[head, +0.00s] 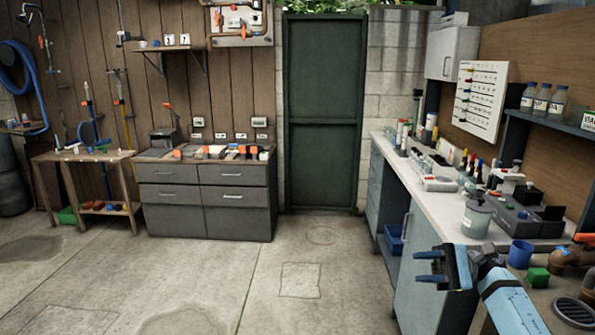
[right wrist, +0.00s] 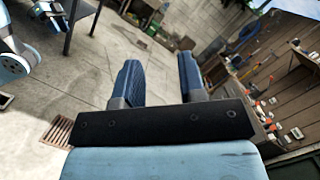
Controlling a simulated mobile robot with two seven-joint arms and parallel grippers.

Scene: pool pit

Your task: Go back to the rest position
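My right gripper (head: 424,267) is at the lower right of the head view, in front of the right-hand counter's blue-grey cabinet front. Its two dark blue fingers point left and stand apart. In the right wrist view the fingers of this gripper (right wrist: 160,72) are also spread, with only concrete floor and background showing between them. It holds nothing.
A grey drawer cabinet (head: 205,195) and green door (head: 324,115) stand at the back. The concrete floor (head: 255,290) is open.

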